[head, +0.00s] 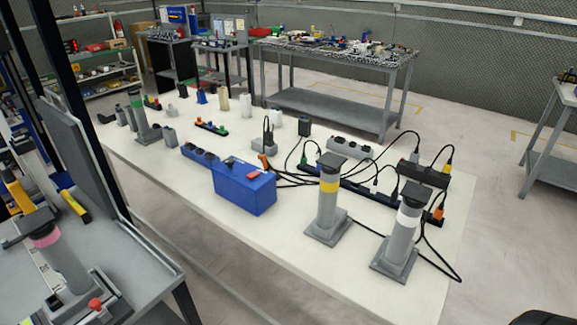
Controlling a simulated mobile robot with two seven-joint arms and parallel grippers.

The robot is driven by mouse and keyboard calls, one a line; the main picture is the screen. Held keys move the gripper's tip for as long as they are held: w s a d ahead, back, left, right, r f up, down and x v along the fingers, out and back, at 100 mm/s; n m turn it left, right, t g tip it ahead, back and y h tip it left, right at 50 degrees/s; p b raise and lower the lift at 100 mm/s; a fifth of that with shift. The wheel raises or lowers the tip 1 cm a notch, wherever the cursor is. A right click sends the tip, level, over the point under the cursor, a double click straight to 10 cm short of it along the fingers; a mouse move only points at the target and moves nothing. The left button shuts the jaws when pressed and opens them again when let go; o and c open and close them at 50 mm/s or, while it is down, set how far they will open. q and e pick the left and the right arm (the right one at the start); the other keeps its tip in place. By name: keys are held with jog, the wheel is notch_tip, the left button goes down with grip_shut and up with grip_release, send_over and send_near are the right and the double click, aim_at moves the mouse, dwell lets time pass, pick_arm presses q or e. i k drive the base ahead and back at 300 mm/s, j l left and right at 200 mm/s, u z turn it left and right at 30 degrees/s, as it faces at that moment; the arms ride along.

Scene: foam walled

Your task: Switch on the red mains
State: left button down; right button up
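A blue box (245,189) stands near the front edge of the long white table. A small red part (253,175) sits on its top, beside a dark part; I cannot tell whether it is a switch or how it is set. A red knob (95,304) shows on the grey bench at lower left, near a grey post with a pink band (46,236). I cannot tell which red thing is the mains. Neither of my grippers is in view.
The white table (300,271) also holds grey posts with a yellow band (329,185) and a white band (404,219). Behind them are power strips (350,148) with plugs and loose black cables. Cluttered grey tables (345,98) stand behind.

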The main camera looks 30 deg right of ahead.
aim_at(255, 174)
jog(key=i+z, duration=0.25)
jog(key=z, duration=0.25)
jog(key=i+j+z, duration=0.15)
jog(key=z, duration=0.35)
jog(key=i+j+z, duration=0.25)
jog(key=z, duration=0.2)
jog(key=i+j+z, duration=0.25)
jog(key=z, duration=0.25)
